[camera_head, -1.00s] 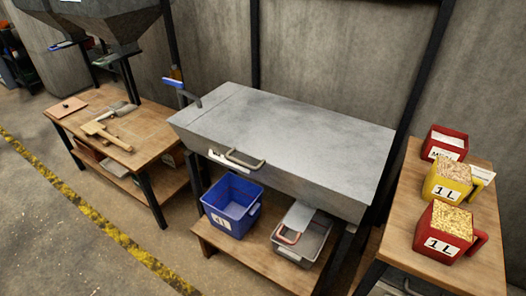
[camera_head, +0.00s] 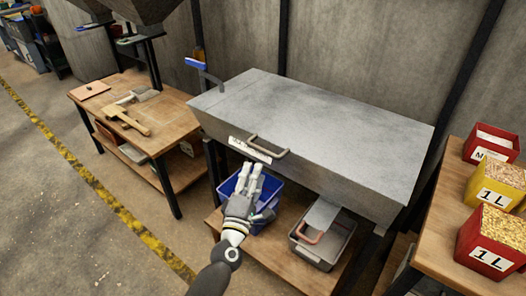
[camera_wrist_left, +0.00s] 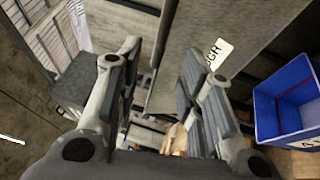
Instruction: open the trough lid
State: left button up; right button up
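The trough (camera_head: 300,172) is a long grey box with a flat grey lid (camera_head: 315,108), which is down and closed. The label also shows in part in the left wrist view (camera_wrist_left: 217,53), near the right finger. My left gripper (camera_head: 252,170) is in front of the trough, just below the handle in the picture and apart from it. In the wrist view its two fingers (camera_wrist_left: 160,62) are spread with nothing held between them. My right gripper is not in view.
A blue bin (camera_head: 268,190) and a grey bin (camera_head: 322,242) stand on the shelf under the trough. A wooden table (camera_head: 172,124) with tools is at left. Another table (camera_head: 450,250) at right holds red and yellow grain boxes. Open floor lies front left.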

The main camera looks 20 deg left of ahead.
aim_at(262, 150)
pick_arm(q)
jog(key=w, duration=0.3)
jog(key=w+r, duration=0.1)
jog(key=w, duration=0.6)
jog(key=shift+a+r, duration=0.25)
jog(key=shift+r, duration=0.05)
jog(key=shift+c, duration=0.4)
grip_shut()
